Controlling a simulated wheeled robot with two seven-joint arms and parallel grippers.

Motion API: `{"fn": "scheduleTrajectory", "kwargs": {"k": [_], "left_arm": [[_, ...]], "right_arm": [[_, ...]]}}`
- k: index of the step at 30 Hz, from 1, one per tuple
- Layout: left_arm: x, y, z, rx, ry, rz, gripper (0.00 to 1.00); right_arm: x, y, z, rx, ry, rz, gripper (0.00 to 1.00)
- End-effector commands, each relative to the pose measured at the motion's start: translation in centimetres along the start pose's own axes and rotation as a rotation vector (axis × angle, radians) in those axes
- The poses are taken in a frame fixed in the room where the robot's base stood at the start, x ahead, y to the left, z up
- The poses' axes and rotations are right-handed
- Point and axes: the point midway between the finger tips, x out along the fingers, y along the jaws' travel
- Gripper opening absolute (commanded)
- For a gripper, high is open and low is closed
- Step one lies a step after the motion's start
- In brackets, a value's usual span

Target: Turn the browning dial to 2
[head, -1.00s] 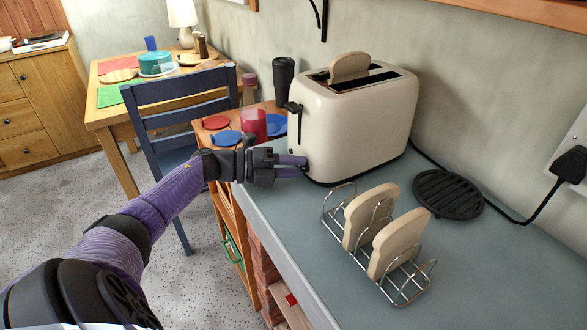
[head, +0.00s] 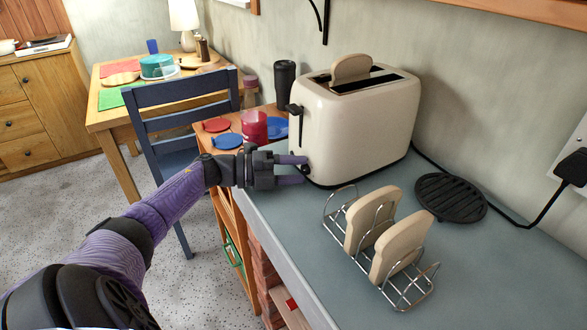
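The cream toaster (head: 355,130) stands on the grey top, with one bread slice (head: 351,69) sticking up from a slot. Its black lever (head: 294,109) is high on the end face. The small dark browning dial (head: 305,169) is low on that same face, partly hidden; its setting is too small to read. My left gripper (head: 298,171) is open at the dial, its two purple fingers apart, one above and one below the dial's level. I cannot tell whether either finger touches it. My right gripper is not in view.
A wire toast rack (head: 408,290) with two bread slices stands in front of the toaster. A black round trivet (head: 451,197) lies to the right, near the power cord (head: 520,222). A red cup (head: 254,126) and a dark tumbler (head: 284,82) stand behind my gripper.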

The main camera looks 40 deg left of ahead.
Motion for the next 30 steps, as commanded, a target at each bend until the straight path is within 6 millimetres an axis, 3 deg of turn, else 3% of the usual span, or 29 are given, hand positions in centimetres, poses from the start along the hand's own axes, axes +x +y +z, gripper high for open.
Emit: {"fn": "scheduleTrajectory", "kwargs": {"k": [11, 21, 25, 30], "left_arm": [[-0.4, 0.0, 0.0, -0.001, -0.001, 0.0, 0.69], [-8.2, -0.1, 0.0, -0.002, -0.002, 0.002, 0.69], [-9.7, 0.0, 0.0, -0.001, -0.002, 0.0, 0.69], [-10.0, 0.0, 0.0, 0.0, 0.0, -0.001, 0.69]], "right_arm": [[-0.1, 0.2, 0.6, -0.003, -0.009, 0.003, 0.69], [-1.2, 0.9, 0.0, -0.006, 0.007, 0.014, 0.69], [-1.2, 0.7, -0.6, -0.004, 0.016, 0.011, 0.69], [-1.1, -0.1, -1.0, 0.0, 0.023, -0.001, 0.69]]}}
